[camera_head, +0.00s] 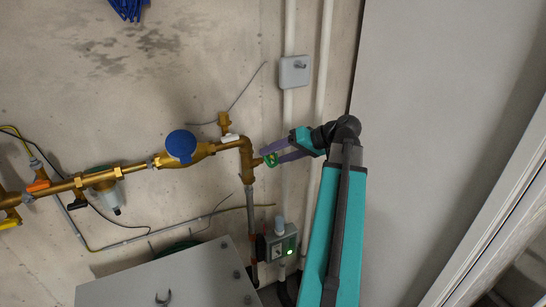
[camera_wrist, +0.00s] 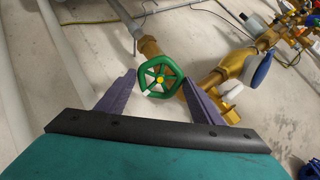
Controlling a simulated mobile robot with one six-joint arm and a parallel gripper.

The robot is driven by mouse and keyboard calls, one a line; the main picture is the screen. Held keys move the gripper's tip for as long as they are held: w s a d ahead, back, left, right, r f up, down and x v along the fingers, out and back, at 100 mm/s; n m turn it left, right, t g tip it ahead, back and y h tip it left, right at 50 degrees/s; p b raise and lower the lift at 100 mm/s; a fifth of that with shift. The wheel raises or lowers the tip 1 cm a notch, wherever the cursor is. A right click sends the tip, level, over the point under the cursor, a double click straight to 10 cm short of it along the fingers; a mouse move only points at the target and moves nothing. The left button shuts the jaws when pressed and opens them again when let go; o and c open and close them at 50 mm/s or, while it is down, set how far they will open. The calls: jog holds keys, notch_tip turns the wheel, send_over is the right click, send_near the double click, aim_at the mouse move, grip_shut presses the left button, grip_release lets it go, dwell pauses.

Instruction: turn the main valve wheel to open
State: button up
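The main valve wheel (camera_wrist: 160,76) is a green spoked handwheel with a yellow hub and one white mark at its lower left rim. It sits on a brass valve body at the end of the pipe run. In the head view the wheel (camera_head: 271,159) is small and partly covered by my gripper. My gripper (camera_wrist: 160,82) is open, its two purple fingers on either side of the wheel. In the wrist view gaps show between fingers and rim; I cannot tell how far the fingertips reach along the wheel's depth. In the head view my gripper (camera_head: 276,154) comes from the right.
A brass pipe (camera_head: 75,183) with a blue-capped meter (camera_head: 181,145) and a clear filter (camera_head: 110,196) runs along the wall to the left. A grey cabinet (camera_head: 165,275) and a small control box (camera_head: 281,244) stand below. Vertical pipes (camera_head: 289,120) pass behind my gripper.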

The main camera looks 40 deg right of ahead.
jog(key=c, duration=0.6)
jog(key=shift+f+n+b, duration=0.15)
jog(key=shift+n+b, duration=0.15)
jog(key=shift+b, duration=0.2)
jog(key=shift+n+b, duration=1.7)
jog(key=shift+b, duration=0.4)
jog(key=shift+n+b, duration=0.3)
jog(key=shift+n+b, duration=0.3)
jog(key=shift+b, duration=0.2)
jog(key=shift+n+b, duration=1.8)
jog(key=shift+b, duration=0.5)
jog(key=shift+n+b, duration=0.6)
jog(key=shift+b, duration=0.15)
